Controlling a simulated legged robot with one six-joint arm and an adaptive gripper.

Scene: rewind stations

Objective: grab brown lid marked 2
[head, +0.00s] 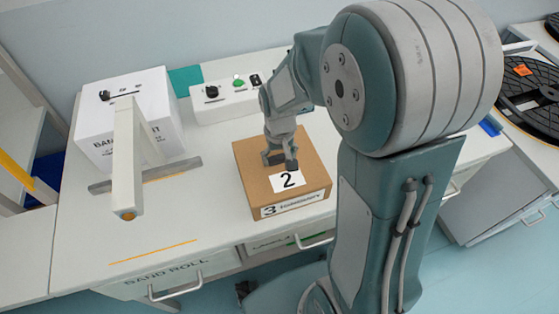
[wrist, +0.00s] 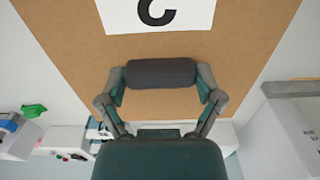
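The brown lid marked 2 (head: 252,158) tops a brown box on the white worktop in the head view. Its white label (head: 287,179) reads 2. In the wrist view the lid (wrist: 60,45) fills the upper part, with the label cut off at the top edge. A dark grey bar-shaped handle (wrist: 160,72) stands on the lid. My gripper (head: 281,161) points down at the lid, and its fingers are at both ends of the handle, with no gap visible in the wrist view (wrist: 161,80). The lid appears seated on the box.
A label marked 3 (head: 292,203) is on the box front. A panel with knobs (head: 225,97) is behind. A black reel (head: 530,92) lies far right. The worktop's front left is clear.

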